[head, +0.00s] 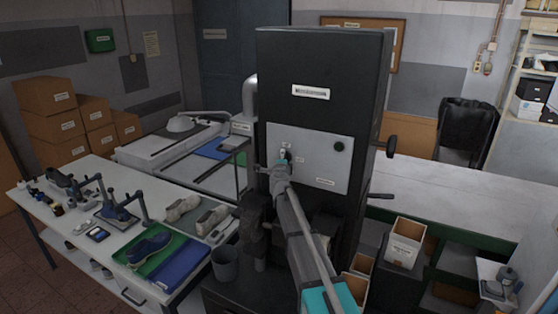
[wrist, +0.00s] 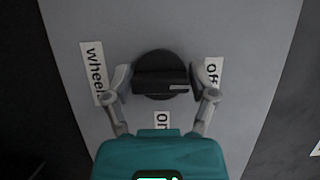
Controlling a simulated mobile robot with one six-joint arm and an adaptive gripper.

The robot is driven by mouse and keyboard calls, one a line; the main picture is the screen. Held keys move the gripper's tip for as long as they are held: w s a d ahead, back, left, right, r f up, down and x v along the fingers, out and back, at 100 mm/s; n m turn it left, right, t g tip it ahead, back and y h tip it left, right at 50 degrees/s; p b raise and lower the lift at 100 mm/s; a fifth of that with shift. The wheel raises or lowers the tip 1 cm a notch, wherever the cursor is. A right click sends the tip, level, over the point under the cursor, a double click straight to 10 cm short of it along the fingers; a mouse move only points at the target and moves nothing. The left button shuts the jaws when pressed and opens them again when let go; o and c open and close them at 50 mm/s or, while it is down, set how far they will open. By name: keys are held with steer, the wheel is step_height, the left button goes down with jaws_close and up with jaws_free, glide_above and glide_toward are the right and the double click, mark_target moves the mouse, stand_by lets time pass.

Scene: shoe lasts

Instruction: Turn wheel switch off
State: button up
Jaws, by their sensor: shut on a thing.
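The wheel switch (wrist: 160,60) is a round black rotary knob with a raised grip bar on a grey panel. In the wrist view a "wheel" label (wrist: 92,72) is at its left, an "off" label (wrist: 212,72) at its right and an "on" label (wrist: 162,122) below. The light mark on the bar points right, toward "off". My gripper (wrist: 160,84) has one finger at each end of the bar and is shut on the knob. In the head view my gripper (head: 284,162) reaches the panel and hides much of the knob.
The grey panel (head: 312,140) is on a tall black cabinet (head: 325,60) and carries a dark green round button (head: 339,146). A bench with shoes and trays (head: 110,262) stands at the left. A long pale worktop (head: 460,200) is at the right.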

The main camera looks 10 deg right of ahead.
steer(key=o, duration=1)
steer(key=shift+d, duration=0.35)
steer(key=shift+o, duration=0.2)
steer(key=shift+a, duration=0.15)
steer(key=shift+s, duration=0.1)
steer(key=shift+s+a, duration=0.1)
steer(key=shift+s, duration=0.15)
steer(key=v, duration=1.1)
steer(key=shift+s+a, duration=0.1)
